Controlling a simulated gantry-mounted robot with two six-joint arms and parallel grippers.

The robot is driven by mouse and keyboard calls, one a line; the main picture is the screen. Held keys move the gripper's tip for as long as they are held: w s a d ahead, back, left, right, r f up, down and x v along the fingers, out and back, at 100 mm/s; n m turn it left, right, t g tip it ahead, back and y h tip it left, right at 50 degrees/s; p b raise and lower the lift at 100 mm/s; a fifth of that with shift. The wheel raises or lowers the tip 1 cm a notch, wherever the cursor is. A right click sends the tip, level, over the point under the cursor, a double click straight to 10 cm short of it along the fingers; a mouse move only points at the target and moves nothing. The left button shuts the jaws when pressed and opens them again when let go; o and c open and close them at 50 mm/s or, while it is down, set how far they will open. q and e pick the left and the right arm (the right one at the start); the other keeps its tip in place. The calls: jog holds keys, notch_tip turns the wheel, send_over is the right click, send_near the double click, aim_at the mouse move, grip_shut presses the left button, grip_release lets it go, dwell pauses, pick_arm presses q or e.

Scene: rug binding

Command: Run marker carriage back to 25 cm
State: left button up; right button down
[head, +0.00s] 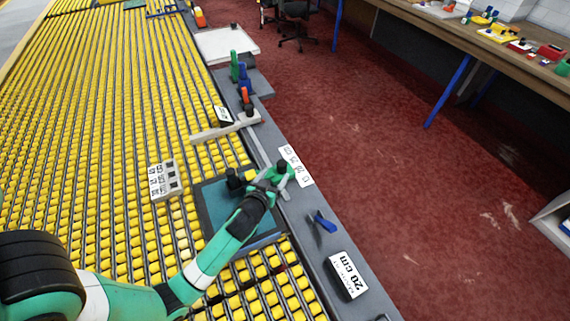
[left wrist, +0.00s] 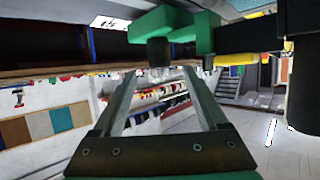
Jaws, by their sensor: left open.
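A green block with a dark knob (head: 284,168), which looks like the marker carriage, sits on the grey rail (head: 304,228) beside a white scale label (head: 297,166). In the left wrist view the green block (left wrist: 175,28) and its dark peg (left wrist: 160,52) show just past the fingertips. My left gripper (head: 275,184) is open at the block, its fingers spread. In the left wrist view the peg lines up between the fingertips (left wrist: 160,76), and I see no grip on it. A "20 cm" label (head: 346,275) lies nearer on the rail. My right gripper is out of view.
A blue-handled tool (head: 322,222) lies on the rail. A teal pad (head: 216,205) lies beneath my left arm. A pale T-shaped bar (head: 225,127) and upright green and blue pieces (head: 239,70) stand farther along. Yellow rollers (head: 90,130) fill the left; red floor is open right.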

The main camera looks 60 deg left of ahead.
aim_at(285, 160)
pick_arm(q)
jog(key=b+x, duration=0.3)
jog(key=x, duration=0.7)
jog(key=shift+w+a+f, duration=0.15)
jog(key=shift+w+a, duration=0.2)
jog(key=shift+a, duration=0.05)
grip_shut()
dwell(0.7)
